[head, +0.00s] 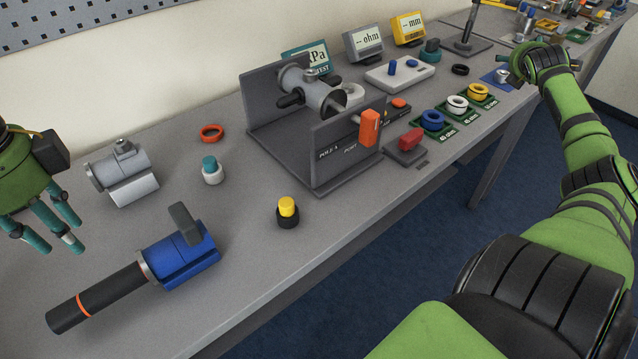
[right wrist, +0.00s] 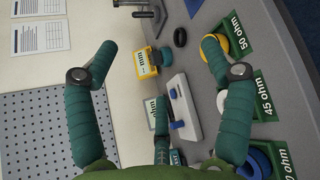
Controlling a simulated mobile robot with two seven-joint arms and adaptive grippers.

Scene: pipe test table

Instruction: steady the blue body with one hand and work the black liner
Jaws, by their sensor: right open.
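The blue body (head: 189,256) lies on the near left part of the table, with a grey lever on its top. The black liner (head: 105,297), a long cylinder with an orange ring, sticks out of its left end behind a metal collar. My left gripper (head: 62,235) hangs at the left edge of the head view, above and left of the blue body, with its teal fingers spread and nothing between them. My right gripper (head: 517,68) is at the far right end of the table, away from the blue body. In the right wrist view its fingers (right wrist: 160,60) are wide apart and empty.
A grey pipe body (head: 123,173) stands behind the blue body. A white bottle with teal cap (head: 212,171), an orange ring (head: 211,133) and a yellow-capped black bottle (head: 288,212) are nearby. A dark fixture (head: 310,130) stands mid-table. Coloured rings on green mats (head: 433,122) line the front edge.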

